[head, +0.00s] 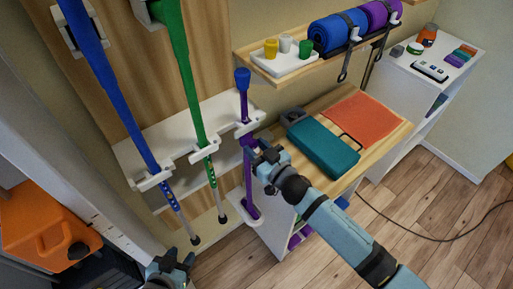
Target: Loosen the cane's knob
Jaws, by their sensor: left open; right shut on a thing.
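A short purple cane (250,187) with a blue top stands upright in a white rack clip, its foot on a small white base (246,217). My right gripper (258,158) is shut at the cane's shaft, just below the clip. A purple knob (248,141) shows at its fingers, partly hidden by them. My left gripper (172,265) is open and empty at the bottom edge, partly cut off, well away from the cane.
A long blue cane (112,92) and a green cane (184,75) hang left of the purple one on the white rack (140,150). A shelf (262,72) with cups and rolled mats is above. A wooden table with a teal case (322,148) stands right. An orange box (45,222) is lower left.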

